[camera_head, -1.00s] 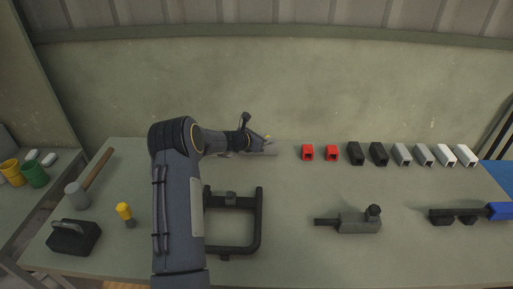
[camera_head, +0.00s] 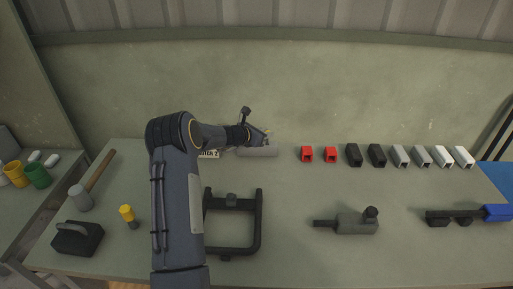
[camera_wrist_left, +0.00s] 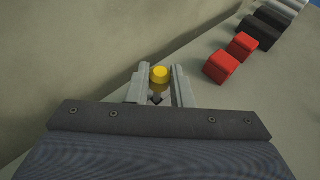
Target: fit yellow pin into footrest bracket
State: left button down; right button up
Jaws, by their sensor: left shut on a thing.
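My left gripper (camera_head: 266,139) is at the back of the bench, just above a grey bar (camera_head: 257,152). In the left wrist view its two fingers (camera_wrist_left: 160,88) close on the yellow pin (camera_wrist_left: 160,75), whose round yellow head shows between them; its lower end is hard to see. Another yellow-headed piece with a dark end (camera_head: 127,212) stands on the bench at left. A black U-shaped frame (camera_head: 258,225) lies in front, partly behind my left arm. I cannot tell which part is the footrest bracket. My right gripper is out of view.
Red blocks (camera_head: 307,154), black blocks (camera_head: 354,155) and pale blocks (camera_head: 443,157) line the back right. A grey part with a knob (camera_head: 356,223) lies at centre right. A hammer (camera_head: 80,197) and black box (camera_head: 78,238) are at left.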

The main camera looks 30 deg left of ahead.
pick_arm(q)
jog(key=shift+r+p, duration=1.3)
jog(key=shift+r, duration=0.7)
